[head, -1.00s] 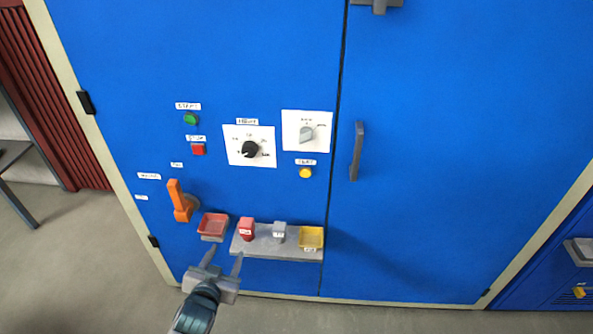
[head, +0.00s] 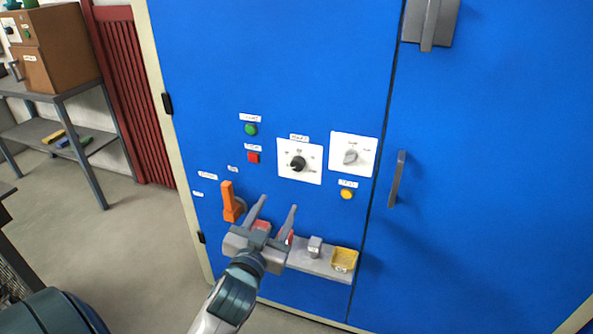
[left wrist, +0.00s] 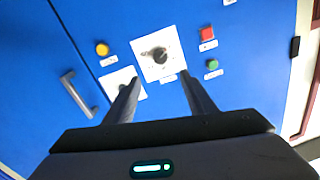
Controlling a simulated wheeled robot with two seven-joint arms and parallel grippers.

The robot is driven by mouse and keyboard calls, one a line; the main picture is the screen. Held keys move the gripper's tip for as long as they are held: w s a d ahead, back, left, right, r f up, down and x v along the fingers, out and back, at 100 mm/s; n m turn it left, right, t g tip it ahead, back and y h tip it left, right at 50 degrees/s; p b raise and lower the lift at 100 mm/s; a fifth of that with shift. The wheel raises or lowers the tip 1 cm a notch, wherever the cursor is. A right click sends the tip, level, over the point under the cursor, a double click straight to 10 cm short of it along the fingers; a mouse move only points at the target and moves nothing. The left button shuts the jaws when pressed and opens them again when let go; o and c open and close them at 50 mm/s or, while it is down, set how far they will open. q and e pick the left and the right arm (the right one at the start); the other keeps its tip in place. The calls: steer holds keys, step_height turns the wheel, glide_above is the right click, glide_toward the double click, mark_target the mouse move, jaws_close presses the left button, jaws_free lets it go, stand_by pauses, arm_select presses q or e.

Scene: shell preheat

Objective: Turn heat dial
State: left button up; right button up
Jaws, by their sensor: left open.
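The heat dial could be the black knob (head: 298,163) on a white scale plate in the middle of the blue cabinet door; its label is too small to read. A grey knob (head: 351,157) on a second white plate sits to its right. My left gripper (head: 277,205) is open and empty, below the black knob and apart from it. In the left wrist view the black knob (left wrist: 159,55) shows beyond and between the open fingers, and the second plate (left wrist: 118,82) is partly behind a finger. My right gripper is not in view.
A green button (head: 250,130), a red button (head: 253,158) and a yellow button (head: 347,194) surround the dials. An orange lever (head: 230,203) stands out left of my gripper. A grey shelf (head: 316,262) with a yellow tray (head: 344,259) projects below. A door handle (head: 396,180) is at right.

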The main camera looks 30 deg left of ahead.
mark_target(297, 167)
arm_select(q)
steer(key=p+x, duration=0.2)
steer(key=x, duration=1.4)
steer(key=shift+w+a, duration=0.2)
steer(key=shift+w, duration=0.1)
steer(key=shift+w+a, duration=0.1)
steer(key=shift+w, duration=0.1)
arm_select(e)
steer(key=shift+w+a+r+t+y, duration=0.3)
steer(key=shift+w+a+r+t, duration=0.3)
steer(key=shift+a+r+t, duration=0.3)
arm_select(q)
steer(key=c, duration=1)
steer(key=shift+c, duration=0.2)
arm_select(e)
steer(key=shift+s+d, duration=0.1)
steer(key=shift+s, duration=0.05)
